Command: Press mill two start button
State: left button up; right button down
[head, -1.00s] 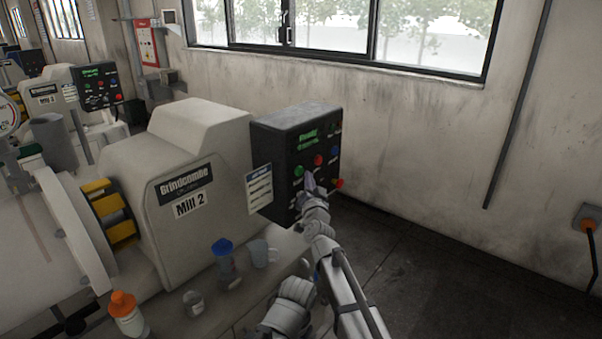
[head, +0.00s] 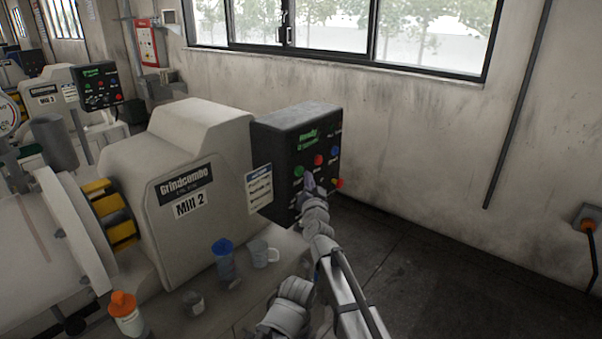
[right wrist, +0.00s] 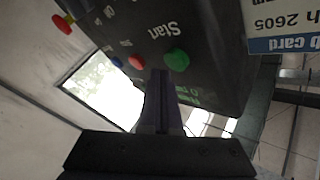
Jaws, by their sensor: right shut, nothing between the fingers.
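The Mill 2 control box (head: 292,135) is a dark box at the end of the mill housing with "Mill 2" on it. Its green button (head: 299,172) sits at the left of the panel; in the right wrist view the green button (right wrist: 177,60) is beside the word "Start", upside down. My right gripper (head: 309,181) is shut and empty in front of the panel, just right of and below the green button. In the right wrist view its fingertips (right wrist: 160,73) appear between the green and red buttons; I cannot tell whether they touch the panel. My left gripper is not in view.
A red button (head: 318,160), a blue button (head: 334,152) and a red knob on yellow (head: 338,183) are close by. A job card (head: 259,188) hangs left of the box. A blue-lidded jar (head: 223,258), a mug (head: 262,253) and an orange-capped bottle (head: 126,315) stand below.

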jog(key=shift+w+a, duration=0.2)
jog(key=shift+a, duration=0.1)
jog(key=shift+w+a, duration=0.3)
jog(key=shift+a, duration=0.1)
dwell(0.8)
jog(key=shift+s+d, duration=0.1)
jog(key=shift+d, duration=0.05)
jog(key=shift+s+d, duration=0.45)
jog(key=shift+d, duration=0.15)
jog(key=s+d, duration=0.1)
jog(key=d, duration=0.1)
jog(key=s+d, duration=0.2)
dwell(0.7)
jog(key=shift+f, duration=0.1)
dwell(0.4)
